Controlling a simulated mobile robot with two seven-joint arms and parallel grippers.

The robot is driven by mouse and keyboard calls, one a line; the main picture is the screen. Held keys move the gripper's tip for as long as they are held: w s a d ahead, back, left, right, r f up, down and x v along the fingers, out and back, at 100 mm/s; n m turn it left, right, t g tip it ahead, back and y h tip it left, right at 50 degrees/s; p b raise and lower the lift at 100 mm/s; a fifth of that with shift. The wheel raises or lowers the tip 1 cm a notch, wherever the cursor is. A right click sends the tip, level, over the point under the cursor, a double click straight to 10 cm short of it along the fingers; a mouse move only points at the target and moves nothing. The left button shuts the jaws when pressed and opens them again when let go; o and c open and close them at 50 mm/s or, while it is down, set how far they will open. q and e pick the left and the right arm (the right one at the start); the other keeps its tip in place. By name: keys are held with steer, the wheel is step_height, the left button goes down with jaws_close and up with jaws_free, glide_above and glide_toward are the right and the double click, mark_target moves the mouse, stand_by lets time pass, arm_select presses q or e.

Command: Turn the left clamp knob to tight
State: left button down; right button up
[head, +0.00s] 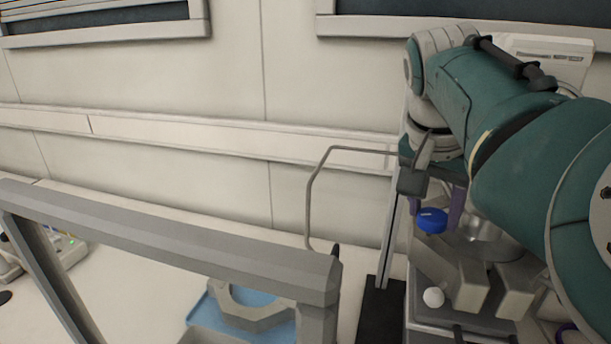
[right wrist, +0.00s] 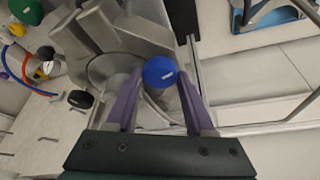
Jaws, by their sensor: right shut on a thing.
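A round blue knob (head: 432,220) with a small white mark shows beside the metal reactor (head: 482,246) at the right of the head view. In the right wrist view the blue knob (right wrist: 160,72) sits between the two purple fingers of my right gripper (right wrist: 160,84). The right gripper (head: 436,210) comes down over the knob from above and is shut on it. The arm covers much of the reactor in the head view, so any other clamp knob there is hidden. My left gripper is in neither view.
A grey frame (head: 170,240) crosses the lower left. A blue tray (head: 205,318) holding a grey ring-shaped part (head: 250,315) lies behind it. A bent thin metal rod (head: 312,195) stands left of the reactor. A white ball (head: 433,297) sits low on its front.

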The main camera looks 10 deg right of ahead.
jaws_close()
steer(key=m+g+b, duration=0.1)
steer(key=m+b, duration=0.1)
steer(key=m, duration=0.1)
steer(key=shift+w+f+h+b, duration=0.15)
steer(key=shift+h+b, duration=0.2)
steer(key=shift+h, duration=0.05)
steer(key=m+g+b, duration=0.1)
steer(key=m+b, duration=0.1)
steer(key=shift+m, duration=0.4)
steer(key=shift+b, duration=0.4)
